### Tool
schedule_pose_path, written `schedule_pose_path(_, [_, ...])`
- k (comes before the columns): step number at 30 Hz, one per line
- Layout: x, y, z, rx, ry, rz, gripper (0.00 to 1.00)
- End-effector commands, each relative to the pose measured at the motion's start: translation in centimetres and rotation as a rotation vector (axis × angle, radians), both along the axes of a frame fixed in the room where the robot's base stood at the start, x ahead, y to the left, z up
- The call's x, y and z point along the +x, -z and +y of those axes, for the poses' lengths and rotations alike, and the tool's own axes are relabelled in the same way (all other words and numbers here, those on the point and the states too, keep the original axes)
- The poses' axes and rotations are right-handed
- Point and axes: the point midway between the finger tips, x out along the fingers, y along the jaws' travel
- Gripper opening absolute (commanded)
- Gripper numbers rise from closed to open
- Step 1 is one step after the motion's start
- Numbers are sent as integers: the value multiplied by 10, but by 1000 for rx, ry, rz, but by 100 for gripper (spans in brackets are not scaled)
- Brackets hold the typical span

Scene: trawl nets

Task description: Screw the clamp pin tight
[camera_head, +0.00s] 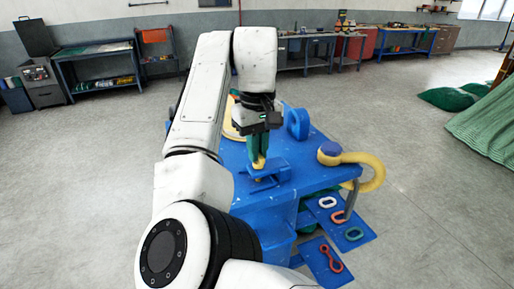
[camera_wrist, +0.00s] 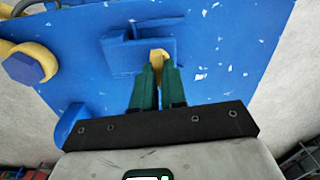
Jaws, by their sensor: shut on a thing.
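The yellow clamp pin (camera_head: 258,163) is at the blue clamp block (camera_head: 269,174) on the blue bench. My gripper (camera_head: 259,157) points down over the block, with its green fingers shut on the pin. In the wrist view, the pin's yellow top (camera_wrist: 159,56) shows between the tips of the fingers (camera_wrist: 159,68). The blue clamp block (camera_wrist: 120,56) lies just beyond the fingertips. The pin's lower part and any thread are hidden, so I cannot tell how deep it sits.
Lower blue panels hold several links, including a red one (camera_head: 331,259). Green nets (camera_head: 487,122) lie on the right. Open floor surrounds the bench.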

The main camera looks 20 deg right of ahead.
Motion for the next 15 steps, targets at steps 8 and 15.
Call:
schedule_pose_path(8, [1,-4,-1,-2,262,-9,0])
schedule_pose_path(15, [1,-4,-2,0,491,-10,0])
